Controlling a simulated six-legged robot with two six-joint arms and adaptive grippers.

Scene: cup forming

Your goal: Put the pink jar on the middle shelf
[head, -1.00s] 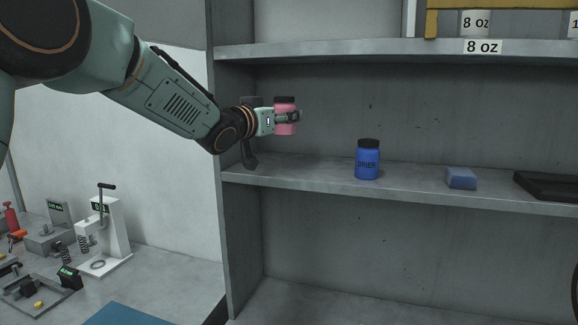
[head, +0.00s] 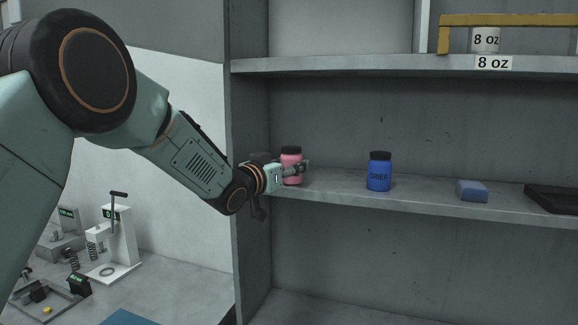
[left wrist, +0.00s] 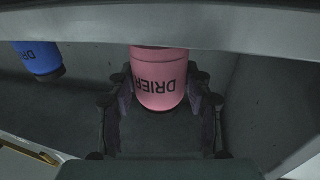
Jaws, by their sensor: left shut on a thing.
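The pink jar (head: 291,160) with a dark lid is upright at the left end of the middle shelf (head: 420,201). My left gripper (head: 300,169) is shut on the jar, with a finger across its front. The jar's base is at about the shelf surface; I cannot tell whether it touches. In the left wrist view the pink jar (left wrist: 160,78) appears upside down between the two fingers (left wrist: 160,110), its "DRIER" label showing. My right gripper is not in view.
A blue drier jar (head: 379,173) stands to the right on the same shelf, then a blue block (head: 472,191) and a black tray (head: 552,198). The shelf between the two jars is clear. The upper shelf (head: 350,66) is overhead; the cabinet's side wall (head: 250,130) is close on the left.

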